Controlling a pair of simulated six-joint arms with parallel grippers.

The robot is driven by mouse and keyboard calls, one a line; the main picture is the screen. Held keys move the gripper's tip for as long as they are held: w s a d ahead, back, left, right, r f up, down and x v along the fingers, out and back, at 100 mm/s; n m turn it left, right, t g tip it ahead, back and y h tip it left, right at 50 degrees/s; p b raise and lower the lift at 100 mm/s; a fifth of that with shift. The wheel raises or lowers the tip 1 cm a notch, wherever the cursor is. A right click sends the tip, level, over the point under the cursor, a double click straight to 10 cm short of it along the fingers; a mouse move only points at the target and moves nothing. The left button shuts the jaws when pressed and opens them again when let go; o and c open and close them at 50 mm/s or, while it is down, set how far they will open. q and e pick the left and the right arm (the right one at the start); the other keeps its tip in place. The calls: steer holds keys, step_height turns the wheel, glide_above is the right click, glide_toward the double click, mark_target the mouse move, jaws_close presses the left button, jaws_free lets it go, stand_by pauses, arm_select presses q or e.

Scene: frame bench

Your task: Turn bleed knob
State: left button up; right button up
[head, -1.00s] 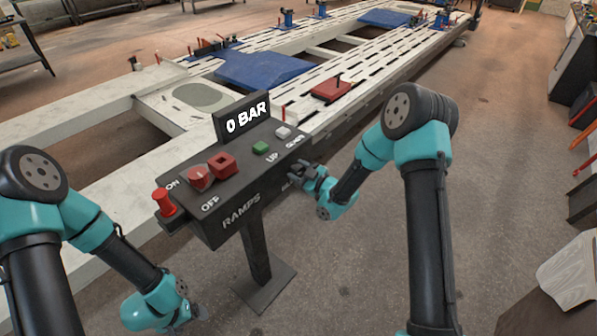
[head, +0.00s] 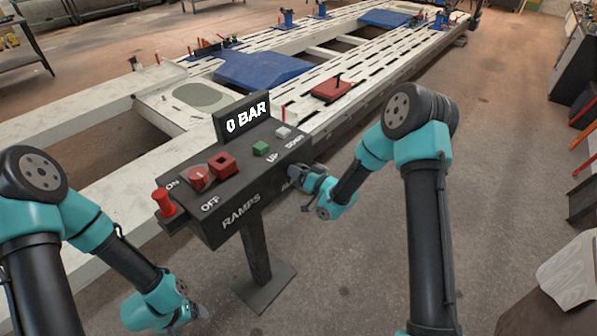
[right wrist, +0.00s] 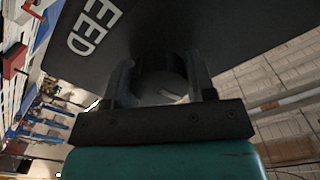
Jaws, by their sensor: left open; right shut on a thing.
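In the right wrist view, my right gripper (right wrist: 165,85) is shut on a rounded grey knob (right wrist: 160,86) close under the box face, beside lettering ending in "EED" (right wrist: 92,25). The knob is shadowed and its pointer is unclear; it is hidden in the head view. My left gripper (head: 190,318) hangs low at the bottom left, open and away from the box.
The box carries a red plunger (head: 163,201), a red rotary switch (head: 199,178), a red square block (head: 222,164), a green button (head: 261,148) and a pale button (head: 283,131). A long white slotted frame bench (head: 350,75) lies behind.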

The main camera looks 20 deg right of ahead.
steer(key=shift+m, duration=1.2)
steer(key=o, duration=0.9)
steer(key=v, duration=1.7)
steer(key=shift+s+d, duration=0.15)
steer(key=shift+s, duration=0.05)
